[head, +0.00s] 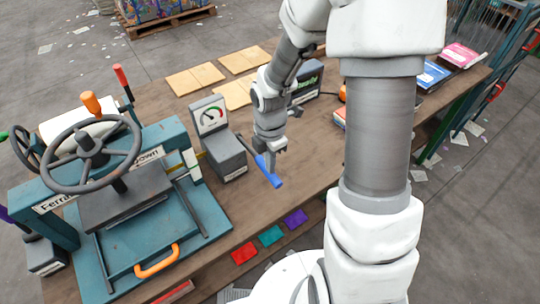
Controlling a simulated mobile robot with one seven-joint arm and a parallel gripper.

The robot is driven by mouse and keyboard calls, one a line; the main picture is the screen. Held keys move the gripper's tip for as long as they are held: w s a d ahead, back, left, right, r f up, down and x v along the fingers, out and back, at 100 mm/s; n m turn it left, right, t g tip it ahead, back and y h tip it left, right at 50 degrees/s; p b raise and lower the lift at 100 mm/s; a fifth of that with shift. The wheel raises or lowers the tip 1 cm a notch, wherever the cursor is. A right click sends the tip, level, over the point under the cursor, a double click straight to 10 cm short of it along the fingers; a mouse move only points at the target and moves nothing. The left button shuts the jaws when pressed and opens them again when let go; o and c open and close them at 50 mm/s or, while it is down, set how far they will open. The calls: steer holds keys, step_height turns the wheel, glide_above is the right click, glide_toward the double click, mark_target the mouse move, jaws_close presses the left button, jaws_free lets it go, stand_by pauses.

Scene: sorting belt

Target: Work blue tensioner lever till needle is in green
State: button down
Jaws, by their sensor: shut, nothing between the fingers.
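The blue tensioner lever (268,172) sticks out to the right of a grey gauge box (225,152), slanting down toward the table's front. The dial (212,120) on top of the box has a coloured scale with green and red parts; the needle is too small to read surely. My gripper (271,158) points down right at the lever, its fingertips over or against the lever's upper part. It is shut with nothing between the fingers. Whether it touches the lever cannot be told, and part of the lever is hidden behind it.
A teal press with a dark handwheel (80,158) and an orange handle (157,261) fills the left. Tan sheets (195,79) lie at the back. A grey device (307,82) stands behind my gripper. Red, teal and purple patches (270,235) line the front edge. Table right of the lever is clear.

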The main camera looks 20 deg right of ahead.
steer(key=shift+w+f+b, duration=0.1)
steer(key=shift+f+b, duration=0.45)
steer(key=shift+f, duration=0.25)
step_height(320, 180, up, 14)
steer(key=p, duration=1.3)
stand_by(1.0)
